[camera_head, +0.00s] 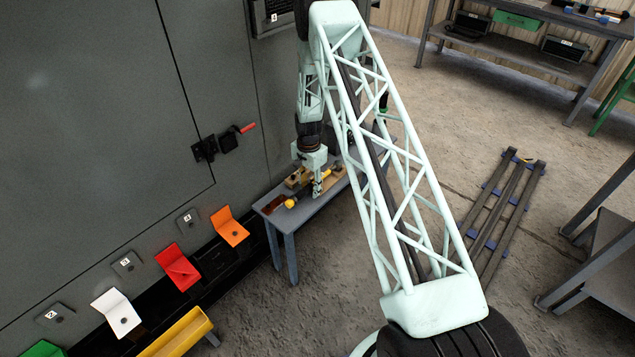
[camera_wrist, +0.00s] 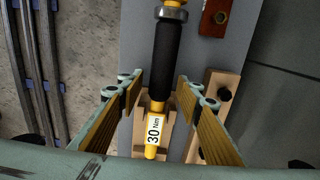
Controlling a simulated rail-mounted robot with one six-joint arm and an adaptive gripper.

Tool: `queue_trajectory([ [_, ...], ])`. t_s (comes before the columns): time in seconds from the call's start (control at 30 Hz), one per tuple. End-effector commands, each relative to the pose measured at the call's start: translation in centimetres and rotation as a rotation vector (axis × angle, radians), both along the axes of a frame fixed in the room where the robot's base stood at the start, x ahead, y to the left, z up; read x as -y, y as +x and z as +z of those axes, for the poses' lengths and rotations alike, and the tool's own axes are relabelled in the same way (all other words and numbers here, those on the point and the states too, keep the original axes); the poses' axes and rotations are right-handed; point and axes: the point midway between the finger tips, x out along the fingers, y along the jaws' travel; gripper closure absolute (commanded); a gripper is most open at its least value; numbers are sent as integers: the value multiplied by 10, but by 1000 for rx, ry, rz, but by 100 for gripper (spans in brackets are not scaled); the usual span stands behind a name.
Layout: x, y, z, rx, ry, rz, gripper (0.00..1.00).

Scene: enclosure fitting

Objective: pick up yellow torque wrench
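The yellow torque wrench (camera_wrist: 158,108) has a black grip and a white label reading 30 Nm in the wrist view. It rests on a light wooden holder (camera_wrist: 140,130) on the grey table. My gripper (camera_wrist: 160,85) is open, with one finger on each side of the wrench and a visible gap to each. In the head view my gripper (camera_head: 317,190) is low over the small table, beside the yellow wrench (camera_head: 291,202). The wrench's far end runs out of the wrist view, and part of it is hidden by my gripper in the head view.
The small grey table (camera_head: 284,222) stands against a dark enclosure wall (camera_head: 110,120) with a red-handled latch (camera_head: 238,134). A red-brown block (camera_wrist: 215,18) and a second wooden holder (camera_wrist: 222,85) lie to the right of the wrench. Coloured brackets, including an orange one (camera_head: 229,226), line the wall.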

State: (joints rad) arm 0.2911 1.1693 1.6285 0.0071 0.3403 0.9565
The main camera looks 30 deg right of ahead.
Motion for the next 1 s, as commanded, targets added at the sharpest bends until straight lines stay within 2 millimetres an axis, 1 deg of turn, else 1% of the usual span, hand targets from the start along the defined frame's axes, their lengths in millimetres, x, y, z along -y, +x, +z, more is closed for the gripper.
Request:
queue_trajectory([
  [0.1, 0, 0, 0, 0, 0, 0, 68],
  [0.4, 0, 0, 0, 0, 0, 0, 96],
  [0.47, 0, 0, 0, 0, 0, 0, 100],
  [0.8, 0, 1, 2, 1, -1, 0, 100],
  [1.0, 0, 1, 9, 1, -1, 0, 100],
])
